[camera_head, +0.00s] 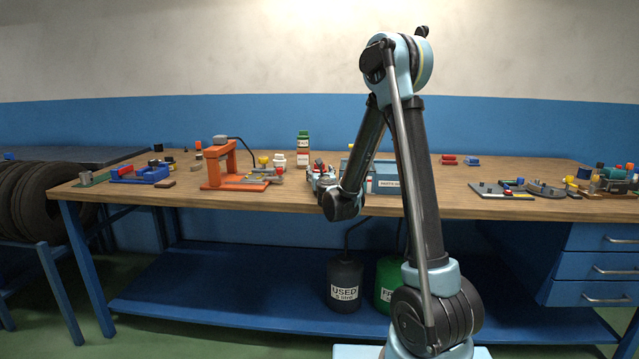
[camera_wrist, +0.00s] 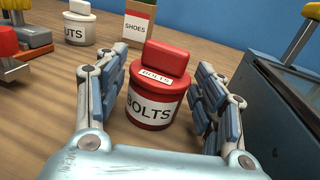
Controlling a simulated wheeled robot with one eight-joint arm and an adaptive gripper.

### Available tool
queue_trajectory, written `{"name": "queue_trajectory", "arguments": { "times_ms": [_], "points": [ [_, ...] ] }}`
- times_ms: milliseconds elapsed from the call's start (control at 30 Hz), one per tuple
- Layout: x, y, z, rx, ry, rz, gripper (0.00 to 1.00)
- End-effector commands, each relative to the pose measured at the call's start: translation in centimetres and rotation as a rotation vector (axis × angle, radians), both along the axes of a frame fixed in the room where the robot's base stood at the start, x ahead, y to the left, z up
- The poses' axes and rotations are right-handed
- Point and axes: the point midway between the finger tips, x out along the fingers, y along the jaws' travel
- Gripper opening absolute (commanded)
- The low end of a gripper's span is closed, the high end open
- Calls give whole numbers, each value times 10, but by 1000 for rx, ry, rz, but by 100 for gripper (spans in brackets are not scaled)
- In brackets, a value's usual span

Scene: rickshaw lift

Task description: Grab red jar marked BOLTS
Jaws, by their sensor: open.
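The red jar marked BOLTS (camera_wrist: 157,92) stands upright on the wooden bench in the wrist view, with a red lid and a white label. My gripper (camera_wrist: 157,100) is open, with one finger on each side of the jar. The left finger is close to the jar's side; I cannot tell whether it touches. A gap shows between the jar and the right finger. In the head view my gripper (camera_head: 320,175) is small and low over the bench, and the red jar cannot be made out clearly there.
A white jar marked NUTS (camera_wrist: 78,27) and a box marked SHOES (camera_wrist: 139,23) stand behind the red jar. An orange press (camera_head: 222,165) stands to the left. A blue-grey PARTS box (camera_head: 386,178) is close on the right. Bare wood lies between the jars.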

Motion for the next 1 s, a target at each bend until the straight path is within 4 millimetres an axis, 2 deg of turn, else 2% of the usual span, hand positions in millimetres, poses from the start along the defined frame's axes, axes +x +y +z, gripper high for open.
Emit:
{"name": "queue_trajectory", "arguments": {
  "times_ms": [167,433,667,700,733,967,1000],
  "points": [
    [13,2,0,0,0,-1,63],
    [46,9,0,0,0,1,63],
    [49,9,0,0,0,1,63],
    [49,9,0,0,0,1,61],
    [49,9,0,0,0,1,54],
    [48,9,0,0,0,1,2],
    [48,9,0,0,0,1,0]
  ]
}}
